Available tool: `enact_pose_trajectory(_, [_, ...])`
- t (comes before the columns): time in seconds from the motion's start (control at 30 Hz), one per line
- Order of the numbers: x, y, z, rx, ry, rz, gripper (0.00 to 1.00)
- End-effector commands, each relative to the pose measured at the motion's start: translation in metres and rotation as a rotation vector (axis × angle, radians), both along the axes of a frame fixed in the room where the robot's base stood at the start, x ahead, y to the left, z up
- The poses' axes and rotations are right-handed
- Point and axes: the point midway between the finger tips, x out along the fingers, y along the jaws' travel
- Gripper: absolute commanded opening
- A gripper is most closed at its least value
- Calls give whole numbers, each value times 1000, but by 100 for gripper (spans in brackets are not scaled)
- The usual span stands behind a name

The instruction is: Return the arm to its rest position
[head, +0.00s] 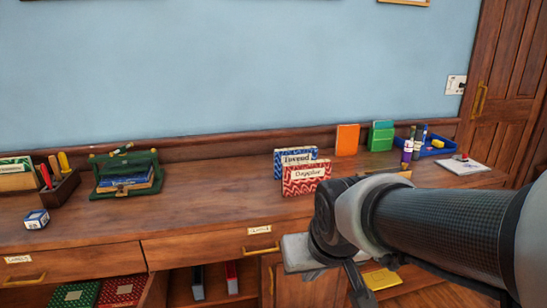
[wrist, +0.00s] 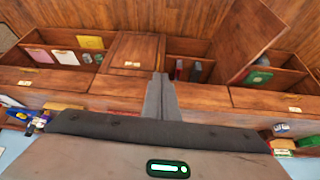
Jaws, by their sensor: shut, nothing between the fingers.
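My arm (head: 430,225) reaches in from the right in the head view, in front of the wooden desk (head: 215,215). Its dark joint hangs near the desk's front edge, and the lower links are partly hidden. In the wrist view my gripper (wrist: 160,80) shows as two grey fingers pressed together, with nothing between them. The fingers point toward the open lower compartments of the desk (wrist: 125,80). They look apart from any object.
Red (head: 306,178) and blue (head: 295,156) boxes stand on the desktop close behind my arm. A blue tray (head: 440,146) and a notepad (head: 462,166) are at right. A green rack (head: 125,173) and dark organiser (head: 62,190) are at left. The centre-left desktop is clear.

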Motion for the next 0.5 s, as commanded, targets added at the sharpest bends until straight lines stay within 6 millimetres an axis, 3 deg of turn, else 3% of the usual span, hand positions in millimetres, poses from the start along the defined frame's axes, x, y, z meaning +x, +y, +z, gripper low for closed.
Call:
enact_pose_trajectory(0.03, [-11, -14, 13, -2, -11, -29, 0])
enact_pose_trajectory(0.2, [-47, -46, 35, -3, -6, -101, 0])
enact_pose_trajectory(0.43, [-93, -75, 55, 11, -3, -175, 0])
enact_pose_trajectory(0.5, [-90, -73, 80, 8, 4, -168, 0])
